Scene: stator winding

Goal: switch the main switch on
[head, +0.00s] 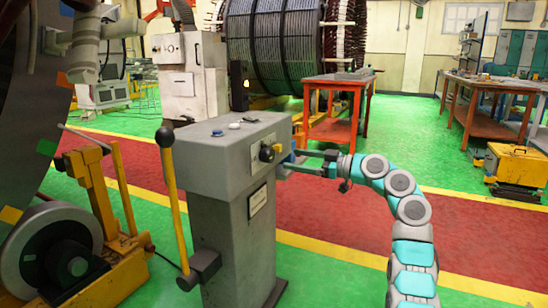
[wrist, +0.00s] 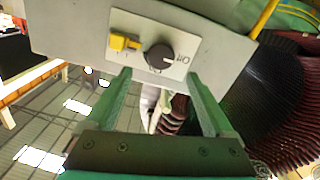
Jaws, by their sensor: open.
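The main switch looks to be a black rotary knob (head: 267,153) on a light plate on the side face of the grey control pedestal (head: 215,165). In the wrist view the knob (wrist: 158,57) sits on the plate beside a small yellow piece (wrist: 124,42), with small marks at its right. My gripper (head: 288,162) is at the right of the knob in the head view, its fingers pointing toward the panel. In the wrist view my gripper (wrist: 161,80) has its fingers spread and empty, with the knob ahead of them, apart from both. The exact gap is hard to judge.
A yellow lever with a black ball (head: 165,137) stands at the pedestal's left. Blue and white buttons (head: 235,125) are on its top. A red table (head: 338,82) stands behind, a workbench (head: 490,85) at far right. The red floor strip (head: 370,220) is largely clear.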

